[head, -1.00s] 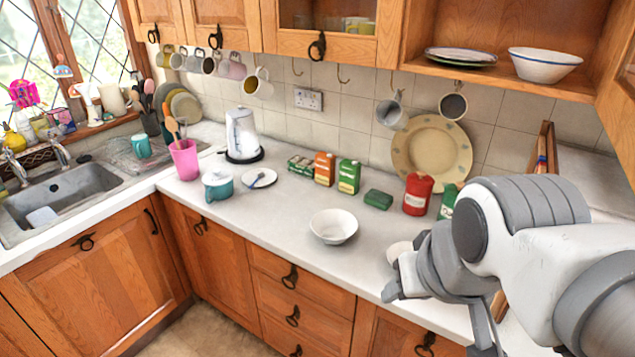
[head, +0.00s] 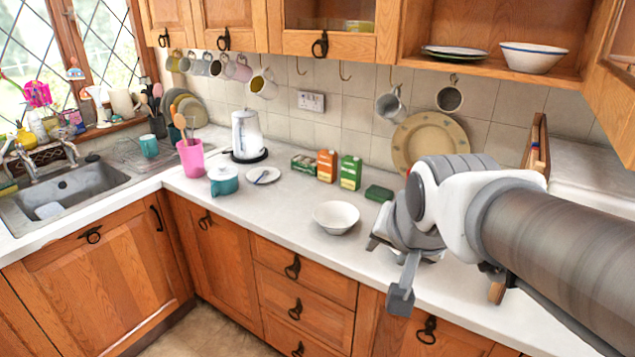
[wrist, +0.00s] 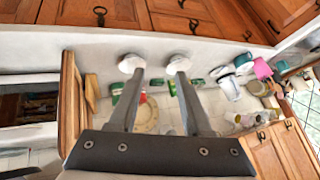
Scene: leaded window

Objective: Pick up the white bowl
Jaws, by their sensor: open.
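A white bowl (head: 336,216) stands upright on the counter, left of my gripper (head: 388,270) in the head view. My gripper is open and empty, its fingers apart, near the counter's front edge and clear of the bowl. In the wrist view my gripper (wrist: 156,75) shows two spread fingers. A white round shape, seemingly the bowl (wrist: 179,62), appears at the right fingertip there. A second white round thing (wrist: 131,62) appears at the left fingertip; in the head view my arm mostly hides it.
Behind the bowl stand a green box (head: 350,172), an orange box (head: 326,165) and a dark green packet (head: 379,193). A teal pot (head: 223,181), a small plate (head: 262,175) and a kettle (head: 247,136) are further left. Counter in front of the plate is free.

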